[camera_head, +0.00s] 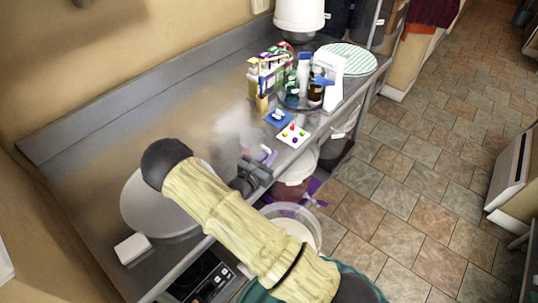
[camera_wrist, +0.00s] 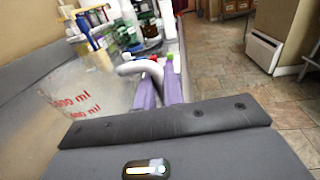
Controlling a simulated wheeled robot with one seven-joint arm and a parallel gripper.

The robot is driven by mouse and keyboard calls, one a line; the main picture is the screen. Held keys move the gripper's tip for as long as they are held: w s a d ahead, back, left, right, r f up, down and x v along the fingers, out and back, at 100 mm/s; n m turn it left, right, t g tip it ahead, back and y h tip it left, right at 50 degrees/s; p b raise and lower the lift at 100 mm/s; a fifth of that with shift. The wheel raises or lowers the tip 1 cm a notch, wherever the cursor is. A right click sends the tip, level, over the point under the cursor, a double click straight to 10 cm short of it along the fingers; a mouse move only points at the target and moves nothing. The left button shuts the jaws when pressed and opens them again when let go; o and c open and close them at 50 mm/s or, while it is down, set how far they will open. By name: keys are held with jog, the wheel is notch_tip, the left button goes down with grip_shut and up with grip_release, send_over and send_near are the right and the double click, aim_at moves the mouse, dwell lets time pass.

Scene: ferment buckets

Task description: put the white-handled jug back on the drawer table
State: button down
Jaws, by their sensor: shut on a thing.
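The clear jug (camera_wrist: 75,95) with red ml markings fills the left of the wrist view. Its white handle (camera_wrist: 145,69) curves between the purple fingers of my gripper (camera_wrist: 159,84), which is shut on it. In the head view the jug (camera_head: 232,130) is a faint see-through shape over the grey metal drawer table (camera_head: 175,112), just beyond my gripper (camera_head: 266,155). I cannot tell whether its base touches the table top. My arm hides part of the table's front edge.
A white round plate (camera_head: 150,212) and a white block (camera_head: 132,248) are at the near left. A tray of bottles (camera_head: 305,90), cartons and small coloured cards (camera_head: 293,135) stand farther along. Buckets (camera_head: 295,185) sit below the front edge. The table's back left is clear.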

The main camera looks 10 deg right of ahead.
jog(key=shift+f, duration=0.1)
jog(key=shift+w+f, duration=0.1)
jog(key=c, duration=1.5)
grip_release()
jog(key=shift+a, duration=0.1)
jog(key=shift+r, duration=0.25)
jog(key=shift+s+a+f, duration=0.15)
jog(key=shift+s, duration=0.15)
jog(key=b+v, duration=0.2)
jog(key=v, duration=0.9)
jog(key=shift+s+a+b, duration=0.1)
jog(key=shift+s+b, duration=0.15)
jog(key=shift+b, duration=0.15)
